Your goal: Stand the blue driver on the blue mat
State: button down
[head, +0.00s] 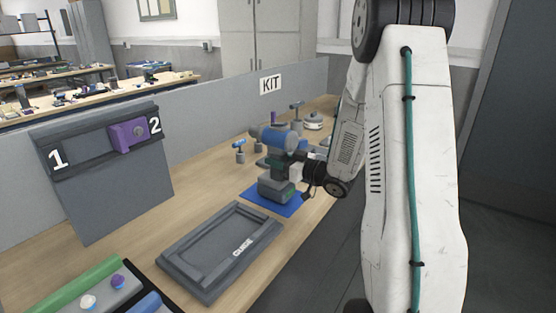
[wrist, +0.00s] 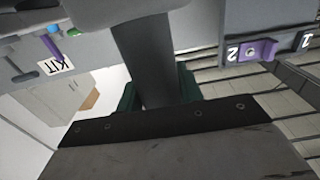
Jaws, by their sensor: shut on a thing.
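The blue driver (head: 279,139) stands roughly upright over the blue mat (head: 286,209) in the head view, its wide grey foot low over the mat. I cannot tell whether the foot touches the mat. My gripper (head: 286,168) comes in from the right and is shut on the driver's handle. In the wrist view, the driver's dark grey handle (wrist: 145,60) sits between the green fingers of my gripper (wrist: 158,92). The driver's far side is hidden.
A panel numbered 1 and 2 (head: 105,190) holds a purple block (head: 128,136) at left. Small tools, including a blue-topped one (head: 239,150), stand behind the driver, near the KIT sign (head: 270,84).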

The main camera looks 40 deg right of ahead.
jog(key=shift+f, duration=0.25)
dwell(0.6)
jog(key=c, duration=0.8)
grip_release()
jog(key=shift+f, duration=0.1)
jog(key=shift+c, duration=0.2)
jog(key=shift+s, duration=0.1)
jog(key=v, duration=0.7)
jog(key=shift+s+d, duration=0.15)
jog(key=shift+s, duration=0.15)
